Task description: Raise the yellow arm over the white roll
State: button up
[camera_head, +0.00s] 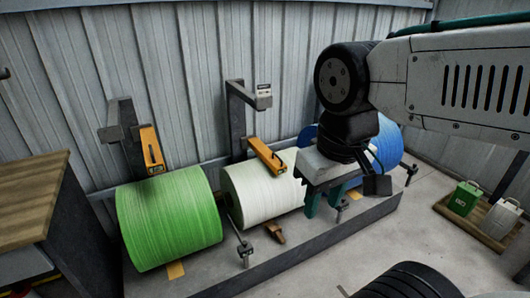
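The white roll (258,196) lies in the middle of the stand, between the green and blue rolls. Its yellow arm (264,156) slopes down from the grey post behind, with its lower end at the roll's top; I cannot tell whether it touches. My gripper (325,203) points down to the right of the white roll, in front of the blue roll. Its two teal fingers are apart, with nothing seen between them. My gripper body hides the white roll's right end, and the yellow arm is clear of the fingers.
The green roll (168,218) stands left, with its own yellow arm (151,147) above it. The blue roll (386,150) is partly behind my arm. Grey posts (238,116) rise behind. A wooden-topped bench (35,190) is far left. Green (466,196) and white (501,218) containers stand on a right-hand tray.

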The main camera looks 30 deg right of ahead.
aim_at(271, 159)
jog(key=z, duration=0.7)
jog(key=i, duration=0.9)
jog(key=u, duration=0.1)
